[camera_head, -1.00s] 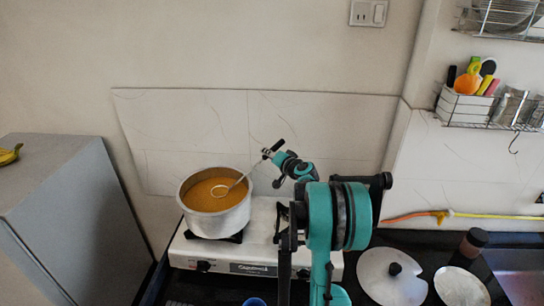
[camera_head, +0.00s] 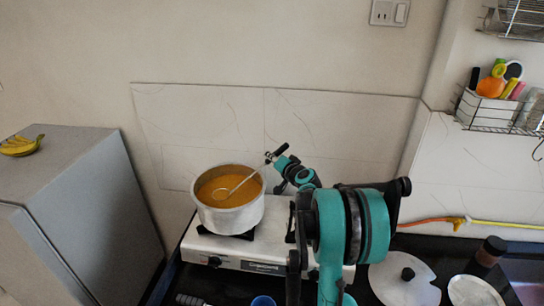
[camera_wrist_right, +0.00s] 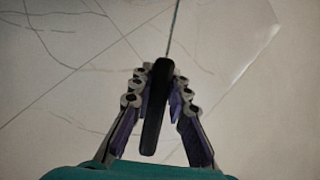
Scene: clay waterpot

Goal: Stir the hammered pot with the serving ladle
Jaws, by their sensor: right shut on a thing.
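The hammered pot (camera_head: 235,219), a silver pot full of orange-brown liquid, stands on the left side of the white gas stove (camera_head: 272,240). The serving ladle (camera_head: 242,183) slants into the pot, its round bowl at the liquid near the left front inside. My right gripper (camera_head: 271,157) is shut on the ladle's black handle, above and to the right of the pot. In the right wrist view the black handle (camera_wrist_right: 154,110) sits between the two fingers, its thin shaft running up out of the picture. My left gripper is not in view.
A grey fridge-like cabinet (camera_head: 75,205) with bananas (camera_head: 22,145) on top stands at the left. A lid (camera_head: 402,282) with a black knob and a dark bottle (camera_head: 488,252) are on the black counter at the right. A tiled wall (camera_head: 330,120) rises behind the stove.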

